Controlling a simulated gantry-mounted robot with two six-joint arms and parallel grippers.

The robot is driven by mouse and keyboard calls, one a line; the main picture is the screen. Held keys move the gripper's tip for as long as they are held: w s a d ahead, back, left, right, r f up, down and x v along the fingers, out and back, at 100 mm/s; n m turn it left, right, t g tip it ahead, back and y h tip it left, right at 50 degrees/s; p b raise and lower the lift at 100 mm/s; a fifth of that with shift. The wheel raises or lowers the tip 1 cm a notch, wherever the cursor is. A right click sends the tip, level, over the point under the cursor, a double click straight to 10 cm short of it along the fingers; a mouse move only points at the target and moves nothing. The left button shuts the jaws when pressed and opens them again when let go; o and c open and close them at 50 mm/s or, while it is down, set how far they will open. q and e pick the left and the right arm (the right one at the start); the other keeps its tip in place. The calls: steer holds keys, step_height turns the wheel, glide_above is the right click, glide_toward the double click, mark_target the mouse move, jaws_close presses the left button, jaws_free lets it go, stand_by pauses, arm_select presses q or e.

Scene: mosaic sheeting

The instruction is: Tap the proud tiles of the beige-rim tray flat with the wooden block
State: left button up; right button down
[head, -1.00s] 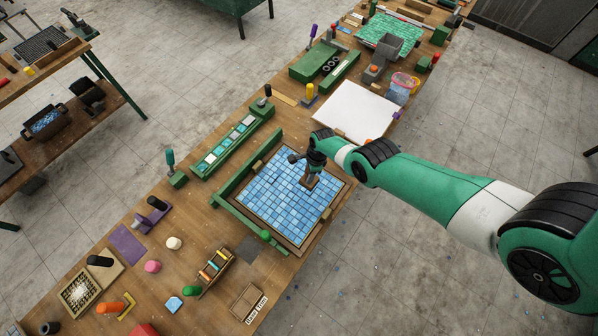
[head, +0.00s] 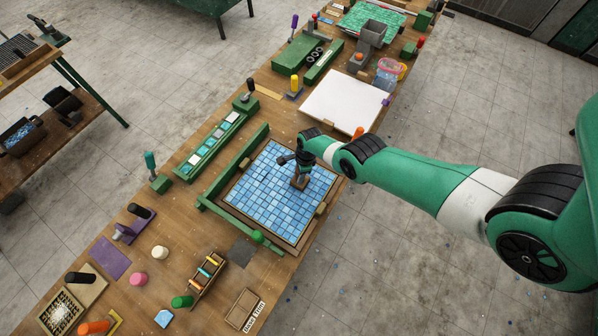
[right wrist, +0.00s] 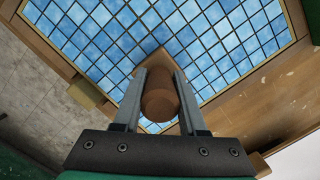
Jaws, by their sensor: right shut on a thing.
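The beige-rim tray (head: 234,200) lies on the workbench, filled with a grid of blue tiles (head: 270,205); the tiles also show in the right wrist view (right wrist: 200,30). My right gripper (head: 302,170) is over the tray's upper right part. It is shut on the round handle of the wooden block (right wrist: 158,95), whose square base sits below the handle over the tiles. I cannot tell whether the base touches the tiles. Which tiles stand proud is too small to tell. My left gripper is not in view.
A green fence (head: 233,168) runs along the tray's left side. A white board (head: 345,103) lies beyond the tray, and a green strip holder of tile samples (head: 215,145) is to its left. A small crate of colored sticks (head: 208,275) and a grey square (head: 243,252) lie nearer.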

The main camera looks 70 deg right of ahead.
steer(key=shift+f+b, duration=0.65)
stand_by(1.5)
step_height(320, 180, up, 7)
steer(key=p, duration=0.7)
steer(key=shift+r, duration=0.15)
stand_by(0.3)
